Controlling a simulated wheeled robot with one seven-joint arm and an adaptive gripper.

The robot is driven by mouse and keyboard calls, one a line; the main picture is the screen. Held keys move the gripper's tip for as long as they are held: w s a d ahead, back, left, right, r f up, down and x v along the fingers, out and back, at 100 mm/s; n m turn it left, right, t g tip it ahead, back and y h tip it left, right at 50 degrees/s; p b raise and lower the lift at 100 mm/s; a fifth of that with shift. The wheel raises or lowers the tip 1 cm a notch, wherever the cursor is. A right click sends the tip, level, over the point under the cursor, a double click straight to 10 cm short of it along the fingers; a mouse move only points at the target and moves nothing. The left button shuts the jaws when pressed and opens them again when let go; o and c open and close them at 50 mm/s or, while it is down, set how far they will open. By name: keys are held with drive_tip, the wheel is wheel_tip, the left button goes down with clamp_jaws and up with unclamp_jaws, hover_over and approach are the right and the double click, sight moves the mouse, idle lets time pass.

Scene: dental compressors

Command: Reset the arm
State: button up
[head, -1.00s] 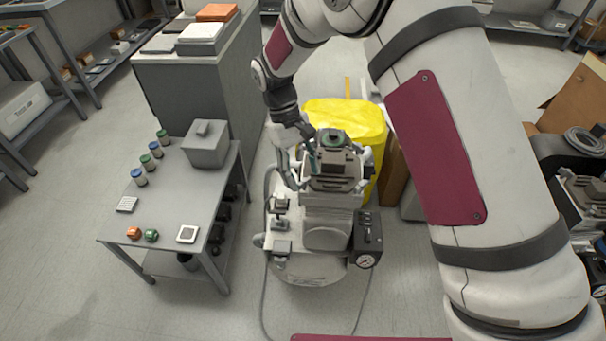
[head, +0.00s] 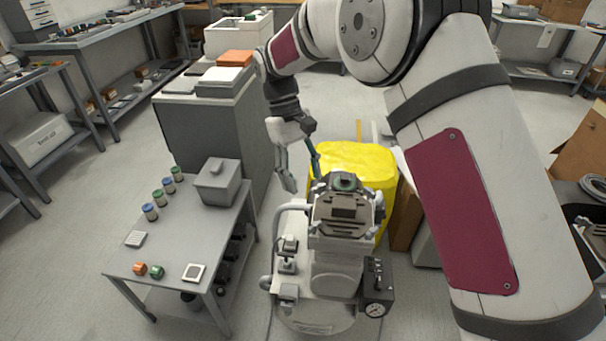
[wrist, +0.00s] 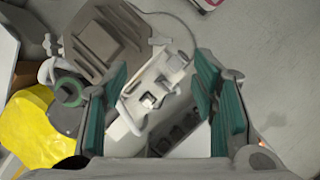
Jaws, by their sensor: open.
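My gripper (head: 298,178) hangs open, pointing down, just left of and above the dental compressor (head: 338,255). Its fingers are apart, with nothing between them. In the wrist view my gripper (wrist: 160,115) shows two green-padded fingers spread wide. The compressor (wrist: 150,85) lies beyond and between them, with its dark ribbed top and green ring at upper left. The compressor stands upright on the floor, with a gauge box at its right side. My arm reaches in from the right.
A grey side table (head: 165,235) stands left of the compressor with several small jars, a grey lidded box (head: 218,182) and small parts. A grey cabinet (head: 205,130) is at the back left. Floor shows in front of the table.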

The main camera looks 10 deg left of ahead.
drive_tip(key=s+d+r+m+t+y+p, duration=0.1)
drive_tip(key=s+d+r+p, duration=0.1)
drive_tip(key=s+d+r, duration=0.4)
drive_tip(key=s+d+r+m+t+p, duration=0.15)
drive_tip(key=d+r, duration=0.25)
drive_tip(key=r, duration=0.4)
drive_tip(key=s+d+r+m+t+y+p, duration=0.1)
drive_tip(key=s+d+r, duration=0.35)
drive_tip(key=r, duration=0.25)
drive_tip(key=s+d+r+m+t+p, duration=0.1)
drive_tip(key=s+d, duration=0.2)
drive_tip(key=s, duration=0.4)
drive_tip(key=s+d+r+m+t+p, duration=0.1)
drive_tip(key=s+d+m+p, duration=0.1)
drive_tip(key=s+d, duration=0.2)
drive_tip(key=s+d+r+m+t+y+p, duration=0.1)
drive_tip(key=s+d+m+t+p, duration=0.1)
drive_tip(key=s, duration=0.8)
drive_tip(key=shift+d+r, duration=0.4)
drive_tip(key=shift+d, duration=0.5)
